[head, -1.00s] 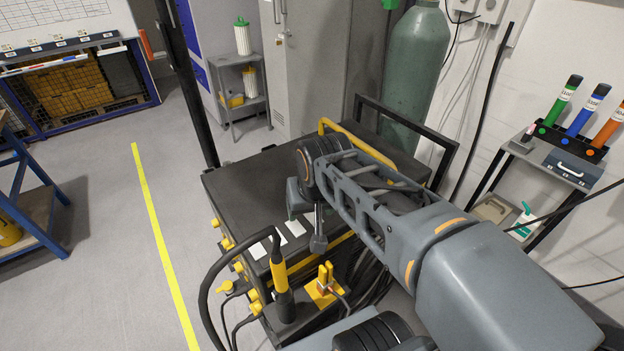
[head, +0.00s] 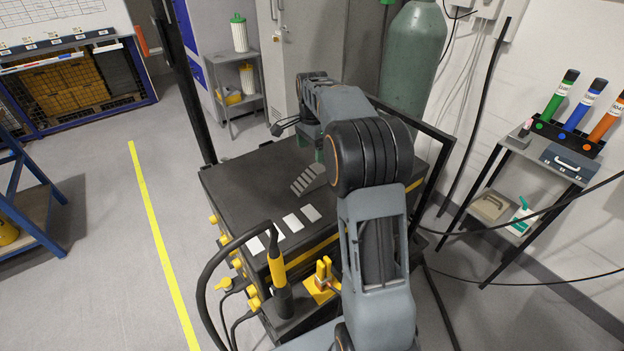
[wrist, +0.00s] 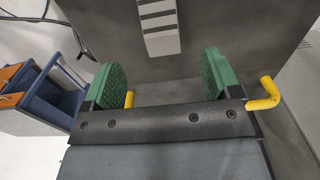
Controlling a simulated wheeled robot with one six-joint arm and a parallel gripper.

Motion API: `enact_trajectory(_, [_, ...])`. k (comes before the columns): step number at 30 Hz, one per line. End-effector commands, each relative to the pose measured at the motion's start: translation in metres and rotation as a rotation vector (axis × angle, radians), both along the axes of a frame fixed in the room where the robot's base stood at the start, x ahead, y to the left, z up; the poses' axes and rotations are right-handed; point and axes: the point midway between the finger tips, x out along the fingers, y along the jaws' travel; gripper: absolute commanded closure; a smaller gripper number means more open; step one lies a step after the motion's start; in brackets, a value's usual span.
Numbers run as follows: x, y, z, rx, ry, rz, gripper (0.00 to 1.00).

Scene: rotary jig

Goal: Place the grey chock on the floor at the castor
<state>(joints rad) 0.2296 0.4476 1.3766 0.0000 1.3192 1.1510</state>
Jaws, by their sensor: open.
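The grey chock (head: 308,178), with a ribbed face, lies on the dark top of the machine cart (head: 240,190) in the head view. It also shows at the top of the wrist view as a pale striped block (wrist: 158,25). My gripper (wrist: 160,78) has two green pads held wide apart, with nothing between them. The chock lies beyond the pads, apart from them. In the head view my arm hides most of the gripper; a bit of green (head: 320,156) shows just beyond the chock. I cannot make out the castor in either view.
A yellow bar (wrist: 263,95) runs behind my gripper in the wrist view. A black cable and yellow-handled tool (head: 277,262) stand at the cart's front. A gas cylinder (head: 412,60) and side shelf (head: 530,150) are at right. Floor left of the cart is clear.

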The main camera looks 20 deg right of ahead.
Motion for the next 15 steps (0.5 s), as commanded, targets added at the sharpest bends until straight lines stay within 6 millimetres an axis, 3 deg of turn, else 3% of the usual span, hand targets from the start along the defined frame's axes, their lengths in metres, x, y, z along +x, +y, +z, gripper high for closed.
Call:
enact_trajectory(6, [0.000,0.000,-0.037,0.001,0.002,0.001,0.17])
enact_trajectory(15, [0.000,0.000,-0.059,0.000,-0.001,0.002,0.17])
